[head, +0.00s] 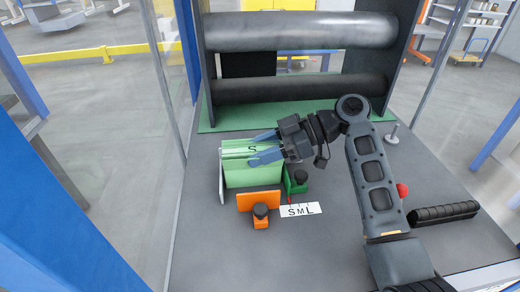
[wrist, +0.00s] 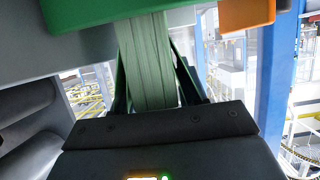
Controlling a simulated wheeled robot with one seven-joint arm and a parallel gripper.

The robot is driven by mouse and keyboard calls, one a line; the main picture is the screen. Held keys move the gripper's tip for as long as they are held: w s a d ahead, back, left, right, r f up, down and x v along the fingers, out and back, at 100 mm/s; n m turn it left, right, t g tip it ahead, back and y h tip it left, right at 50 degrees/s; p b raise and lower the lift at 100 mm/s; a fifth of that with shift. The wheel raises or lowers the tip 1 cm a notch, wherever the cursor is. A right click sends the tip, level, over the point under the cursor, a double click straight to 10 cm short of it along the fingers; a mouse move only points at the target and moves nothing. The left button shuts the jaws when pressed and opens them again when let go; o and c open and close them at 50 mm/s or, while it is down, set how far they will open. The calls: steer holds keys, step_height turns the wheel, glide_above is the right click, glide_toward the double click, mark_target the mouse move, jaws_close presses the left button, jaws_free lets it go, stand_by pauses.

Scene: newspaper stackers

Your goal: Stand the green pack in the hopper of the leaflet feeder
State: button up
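The light green pack (head: 252,177) is upright at the left middle of the deck in the head view. Its pleated side also shows in the wrist view (wrist: 148,60). My gripper (head: 262,149) reaches in from the right with blue fingers, one on each side of the pack's top; the fingertips appear to press on it. The pack is among the feeder's hopper plates: a pale upright plate (head: 221,185) at its left, an orange plate (head: 258,201) in front and a green block (head: 297,182) at its right. I cannot tell whether its bottom touches the deck.
Two dark rollers (head: 300,88) span the back above a green strip. A white "S M L" label (head: 301,209) lies in front. A red knob (head: 402,190) and a black ribbed bar (head: 443,212) are at the right. A clear panel and blue post bound the left.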

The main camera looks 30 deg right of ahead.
steer(key=o, duration=0.4)
steer(key=shift+r, duration=0.1)
steer(key=shift+r, duration=0.3)
steer(key=r+p, duration=0.3)
steer(key=r, duration=0.1)
steer(key=shift+d+r, duration=0.15)
steer(key=shift+d, duration=0.05)
steer(key=p+v, duration=0.1)
steer(key=v, duration=0.3)
steer(key=s+r+p+v, duration=0.1)
steer(key=v, duration=0.3)
steer(key=a+p+v, duration=0.1)
steer(key=p+v, duration=0.1)
steer(key=v, duration=0.2)
steer(key=shift+s+d+r, duration=0.1)
steer(key=shift+s+r, duration=0.15)
steer(key=shift+s, duration=0.15)
